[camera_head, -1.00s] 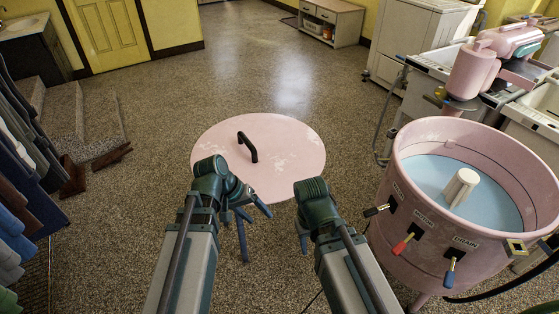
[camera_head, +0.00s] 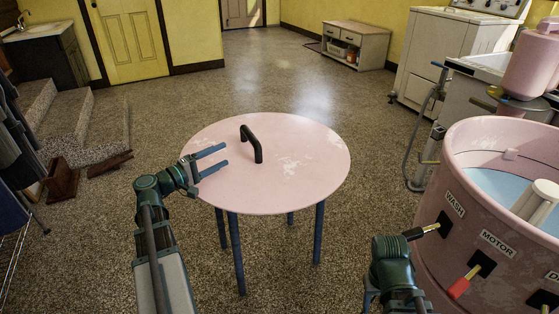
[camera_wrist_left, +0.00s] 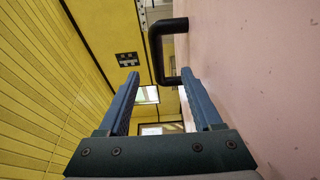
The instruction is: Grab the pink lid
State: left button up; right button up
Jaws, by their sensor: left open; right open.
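The pink lid (camera_head: 285,185) is a round, worn disc lying flat on blue legs in the middle of the head view. Its black handle (camera_head: 252,143) stands up from the top. My left gripper (camera_head: 225,156) is open and empty at the lid's left side, its fingers pointing right toward the handle, a short gap away. In the left wrist view, the handle (camera_wrist_left: 157,48) appears beyond the open fingers (camera_wrist_left: 160,74), with the pink lid (camera_wrist_left: 260,80) along the right. My right gripper (camera_head: 372,294) points down near the bottom edge, its fingers mostly hidden by its wrist.
A pink washer tub (camera_head: 470,240) with levers stands at the right, close to my right arm. Stone steps (camera_head: 80,125) are at the left. A low cabinet (camera_head: 352,45) stands at the back. The floor behind the lid is clear.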

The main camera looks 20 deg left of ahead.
aim_at(252, 138)
pick_arm(q)
jog(key=shift+a, duration=0.2)
jog(key=x, duration=0.8)
jog(key=shift+w+d+r, duration=0.1)
jog(key=shift+w, duration=0.25)
jog(key=x, duration=0.5)
jog(key=shift+w+r, duration=0.1)
jog(key=shift+r, duration=0.15)
grip_shut()
dwell(0.8)
